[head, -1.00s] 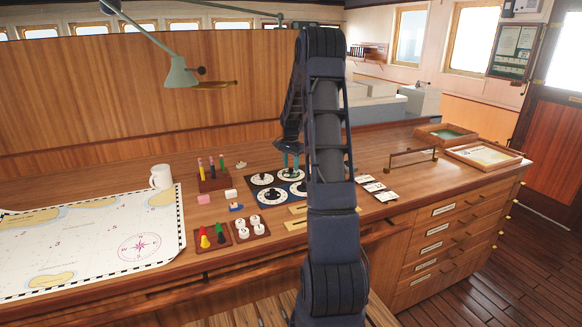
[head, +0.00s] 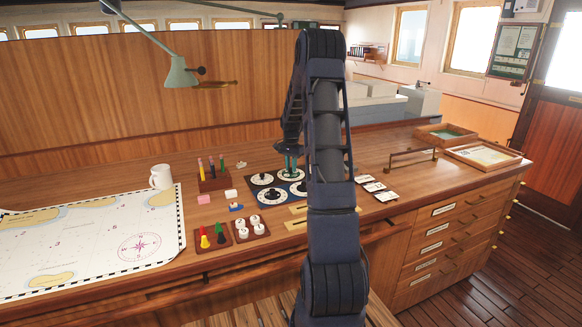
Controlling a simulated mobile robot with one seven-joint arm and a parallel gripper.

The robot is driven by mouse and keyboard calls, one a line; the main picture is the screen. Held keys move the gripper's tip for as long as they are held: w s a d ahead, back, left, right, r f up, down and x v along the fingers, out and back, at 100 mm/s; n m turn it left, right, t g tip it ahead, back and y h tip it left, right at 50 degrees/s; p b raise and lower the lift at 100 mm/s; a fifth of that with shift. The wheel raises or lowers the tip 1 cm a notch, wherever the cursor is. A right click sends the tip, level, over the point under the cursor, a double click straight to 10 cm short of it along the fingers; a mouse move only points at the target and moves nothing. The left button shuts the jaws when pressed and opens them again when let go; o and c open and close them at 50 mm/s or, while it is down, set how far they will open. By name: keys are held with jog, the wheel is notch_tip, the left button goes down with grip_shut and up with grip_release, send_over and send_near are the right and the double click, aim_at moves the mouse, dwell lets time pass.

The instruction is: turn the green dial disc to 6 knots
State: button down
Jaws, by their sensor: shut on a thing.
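A dark square board with several round white dials (head: 263,179) lies on the wooden desk, just left of my arm. My gripper (head: 291,168) points down over the back right dial (head: 292,175) of this board. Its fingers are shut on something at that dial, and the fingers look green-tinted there. I cannot make out the disc's green colour, its numbers or its pointer at this size. The right edge of the board is partly hidden behind my arm.
A pencil block (head: 213,180), a white mug (head: 161,177) and a chart (head: 95,240) lie to the left. Trays of coloured cones (head: 212,237) and white pegs (head: 250,228) stand in front. White cards (head: 376,187) lie right of my arm.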

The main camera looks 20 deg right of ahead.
jog(key=n, duration=0.7)
jog(key=shift+n, duration=0.4)
jog(key=n, duration=0.3)
jog(key=shift+n, duration=2.2)
jog(key=c, duration=1.3)
grip_release()
jog(key=shift+o, duration=0.2)
